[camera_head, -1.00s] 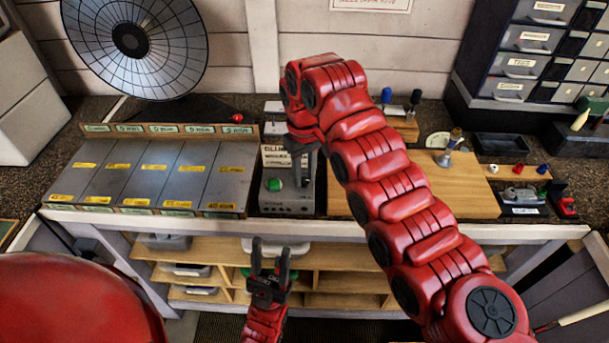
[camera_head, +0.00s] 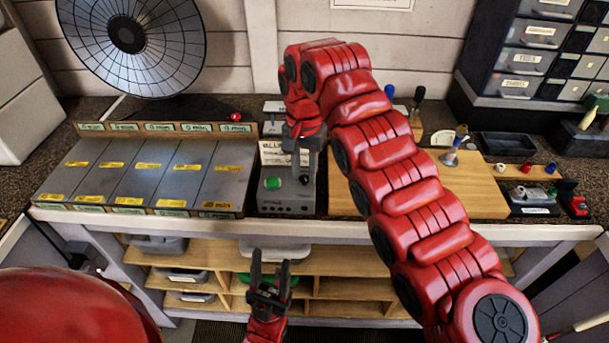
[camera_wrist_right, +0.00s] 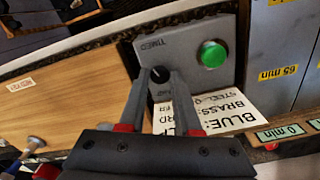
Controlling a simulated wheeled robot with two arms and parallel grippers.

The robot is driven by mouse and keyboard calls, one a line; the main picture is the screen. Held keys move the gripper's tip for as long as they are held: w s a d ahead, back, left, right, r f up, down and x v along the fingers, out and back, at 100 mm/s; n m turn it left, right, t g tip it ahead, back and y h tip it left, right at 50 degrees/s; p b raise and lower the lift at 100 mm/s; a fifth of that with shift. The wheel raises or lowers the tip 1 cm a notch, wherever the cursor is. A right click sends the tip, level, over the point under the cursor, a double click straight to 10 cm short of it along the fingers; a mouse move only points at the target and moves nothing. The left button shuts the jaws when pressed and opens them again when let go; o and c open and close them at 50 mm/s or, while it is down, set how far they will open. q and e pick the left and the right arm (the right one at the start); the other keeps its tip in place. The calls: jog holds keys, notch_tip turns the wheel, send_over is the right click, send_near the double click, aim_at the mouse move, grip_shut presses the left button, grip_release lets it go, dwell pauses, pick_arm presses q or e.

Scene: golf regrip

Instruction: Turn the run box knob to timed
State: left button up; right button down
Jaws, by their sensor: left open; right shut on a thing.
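The run box (camera_head: 305,192) is a grey box on the bench with a green button (camera_head: 275,181). In the right wrist view its face (camera_wrist_right: 190,45) shows the word TIMED beside a small dark knob (camera_wrist_right: 159,75); lettering on the knob's other side is partly covered. My right gripper (camera_wrist_right: 160,78) is shut on the knob, one finger on each side. The knob's pointer direction is too small to tell. My left gripper (camera_head: 269,270) is open and empty, in front of the bench.
A printed card (camera_head: 276,154) stands behind the run box. Grey labelled trays (camera_head: 140,170) lie to its left and a wooden board (camera_head: 470,190) to its right. A dark round dish (camera_head: 130,40) and drawers (camera_head: 525,60) stand behind. Shelves (camera_head: 345,265) are below.

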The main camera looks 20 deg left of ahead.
aim_at(304, 177)
jog(key=m+b, duration=0.3)
jog(key=m, duration=0.1)
jog(key=shift+f+m, duration=0.1)
jog(key=shift+m, duration=0.5)
jog(key=c, duration=0.6)
grip_release()
jog(key=shift+c, duration=0.2)
jog(key=shift+r, duration=0.2)
notch_tip(304, 177, up, 17)
jog(key=p, duration=1.7)
jog(key=shift+r, duration=0.1)
